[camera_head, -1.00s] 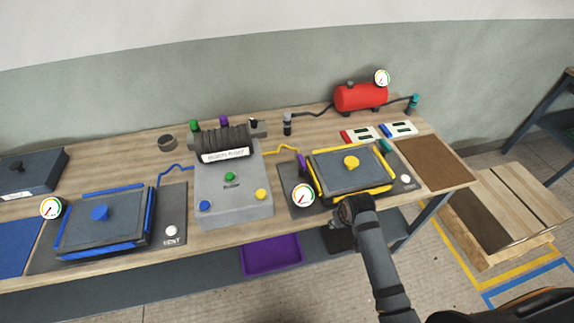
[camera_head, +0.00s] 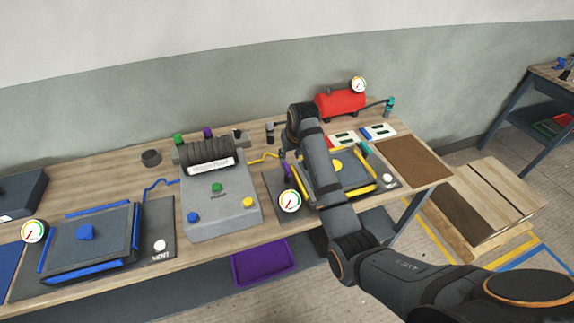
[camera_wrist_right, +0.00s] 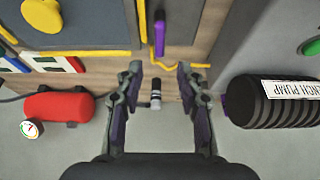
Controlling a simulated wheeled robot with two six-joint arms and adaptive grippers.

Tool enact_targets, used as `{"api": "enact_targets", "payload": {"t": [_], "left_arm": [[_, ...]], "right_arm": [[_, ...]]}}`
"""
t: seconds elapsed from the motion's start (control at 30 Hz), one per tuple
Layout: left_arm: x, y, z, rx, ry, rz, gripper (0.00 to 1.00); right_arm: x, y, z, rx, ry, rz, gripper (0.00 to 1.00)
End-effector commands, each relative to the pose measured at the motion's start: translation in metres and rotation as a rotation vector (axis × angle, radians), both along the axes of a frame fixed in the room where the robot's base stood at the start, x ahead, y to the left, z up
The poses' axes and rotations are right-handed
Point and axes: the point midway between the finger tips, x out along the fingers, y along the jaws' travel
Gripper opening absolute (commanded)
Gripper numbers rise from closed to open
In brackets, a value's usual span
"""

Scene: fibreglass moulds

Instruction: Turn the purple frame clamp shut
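The purple frame clamp (camera_wrist_right: 160,36) is a slim purple bar in the right wrist view, beside and roughly parallel to a yellow frame edge (camera_wrist_right: 142,20). In the head view the clamp (camera_head: 287,170) shows as a small purple piece at the left of the yellow-framed mould (camera_head: 362,190), partly covered by my right arm. My right gripper (camera_wrist_right: 159,78) is open and empty. Its two fingertips are spread on either side of the clamp's line, apart from it. My left gripper is in neither view.
A red tank (camera_head: 341,103) with a gauge and a black-ribbed pump (camera_head: 208,150) stand at the back. A small dark cylinder (camera_wrist_right: 156,95) shows between my fingers. A gauge (camera_head: 290,201) stands near the clamp. A blue-framed mould (camera_head: 90,240) lies at left.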

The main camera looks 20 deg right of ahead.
Motion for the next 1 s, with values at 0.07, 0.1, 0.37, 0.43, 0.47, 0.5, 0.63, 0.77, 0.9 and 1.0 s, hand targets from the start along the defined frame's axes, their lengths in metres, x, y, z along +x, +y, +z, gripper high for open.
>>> {"api": "enact_targets", "payload": {"t": [0.07, 0.1, 0.37, 0.43, 0.47, 0.5, 0.63, 0.77, 0.9, 1.0], "left_arm": [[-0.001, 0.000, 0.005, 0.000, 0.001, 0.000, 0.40], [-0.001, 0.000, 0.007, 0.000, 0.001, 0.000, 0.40], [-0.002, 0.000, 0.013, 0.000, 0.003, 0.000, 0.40], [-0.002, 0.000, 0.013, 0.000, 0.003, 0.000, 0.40], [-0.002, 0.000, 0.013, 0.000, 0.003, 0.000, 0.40], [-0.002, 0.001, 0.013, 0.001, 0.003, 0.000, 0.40], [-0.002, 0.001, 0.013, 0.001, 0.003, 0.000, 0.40], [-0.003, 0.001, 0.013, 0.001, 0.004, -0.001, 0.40], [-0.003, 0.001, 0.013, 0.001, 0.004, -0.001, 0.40], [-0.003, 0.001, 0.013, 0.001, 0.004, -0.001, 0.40]], "right_arm": [[0.004, 0.000, -0.012, 0.000, 0.006, 0.000, 0.38], [0.007, 0.000, -0.020, 0.000, 0.006, 0.000, 0.38], [0.028, 0.001, -0.070, 0.000, 0.003, 0.000, 0.38], [0.031, 0.001, -0.078, 0.000, 0.002, 0.000, 0.38], [0.032, 0.001, -0.080, 0.000, 0.002, 0.000, 0.38], [0.033, 0.001, -0.083, 0.000, 0.002, 0.000, 0.38], [0.035, 0.001, -0.088, 0.000, 0.001, 0.000, 0.38], [0.035, 0.001, -0.088, 0.000, 0.001, 0.000, 0.38], [0.035, 0.001, -0.088, 0.000, 0.000, 0.000, 0.28], [0.035, 0.001, -0.088, 0.000, 0.001, 0.000, 0.15]]}}
